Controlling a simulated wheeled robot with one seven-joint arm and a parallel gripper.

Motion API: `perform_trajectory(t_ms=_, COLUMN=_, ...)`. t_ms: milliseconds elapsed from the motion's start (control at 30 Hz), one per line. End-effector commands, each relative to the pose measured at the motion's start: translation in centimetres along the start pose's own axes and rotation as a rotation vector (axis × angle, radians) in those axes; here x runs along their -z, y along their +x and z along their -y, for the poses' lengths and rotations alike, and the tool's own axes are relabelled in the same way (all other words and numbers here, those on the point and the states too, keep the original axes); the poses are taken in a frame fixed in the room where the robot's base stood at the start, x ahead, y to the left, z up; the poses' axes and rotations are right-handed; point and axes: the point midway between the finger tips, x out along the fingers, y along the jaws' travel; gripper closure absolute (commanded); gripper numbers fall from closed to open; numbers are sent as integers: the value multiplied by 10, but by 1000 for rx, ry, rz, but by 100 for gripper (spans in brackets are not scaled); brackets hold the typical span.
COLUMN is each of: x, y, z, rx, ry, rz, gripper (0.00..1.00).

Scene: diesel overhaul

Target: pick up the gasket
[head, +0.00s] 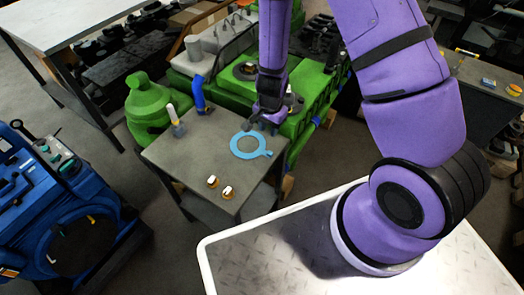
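The gasket (236,153) is a flat light-blue ring with a small tab on its right side. It lies on the dark grey top of a small table (165,152), towards the table's right edge. My gripper (252,124) points down from my purple arm, just above the far rim of the gasket. A gap between gripper and gasket cannot be made out from here. The fingertips are small and dark, and whether they are open or shut does not show.
A green engine (240,75) with a blue pipe (197,93) adjoins the table behind. A blue machine (60,200) stands at left.

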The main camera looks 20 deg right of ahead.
Motion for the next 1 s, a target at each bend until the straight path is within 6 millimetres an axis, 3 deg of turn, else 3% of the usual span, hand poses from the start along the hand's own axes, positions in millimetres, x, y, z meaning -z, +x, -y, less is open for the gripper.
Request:
perform_trajectory(t_ms=500, x=0, y=58, z=-7, rx=-24, ry=23, rz=-5, gripper=68)
perform_trajectory(t_ms=833, x=-1, y=76, z=-6, rx=-22, ry=21, rz=-5, gripper=68)
perform_trajectory(t_ms=1000, x=-2, y=97, z=-5, rx=-23, ry=22, rz=-4, gripper=68)
